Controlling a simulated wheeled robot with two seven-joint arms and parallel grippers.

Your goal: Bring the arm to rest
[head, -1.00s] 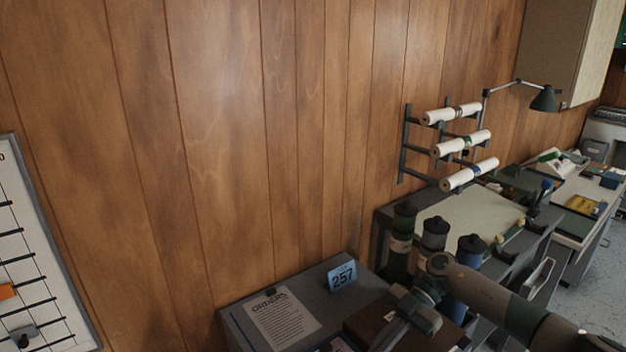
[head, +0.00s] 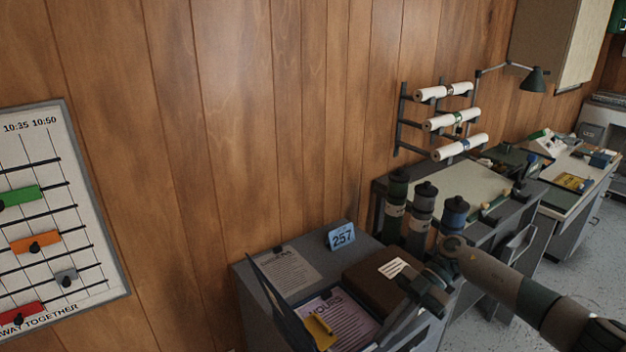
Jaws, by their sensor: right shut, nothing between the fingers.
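My right arm comes in from the lower right. Its gripper (head: 424,291) is shut and empty. In the picture it lies over the right edge of a brown box (head: 366,272) with a white label; I cannot tell whether they touch. My left gripper is not in the head view.
A grey cabinet (head: 246,281) bears an orders sheet, a blue 257 sign (head: 341,236) and an open tray with a notice and a yellow tag (head: 319,331). Several dark capped tubes (head: 421,212) stand behind my gripper. A drawing desk (head: 453,193) is beyond. A magnet board (head: 60,215) hangs left.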

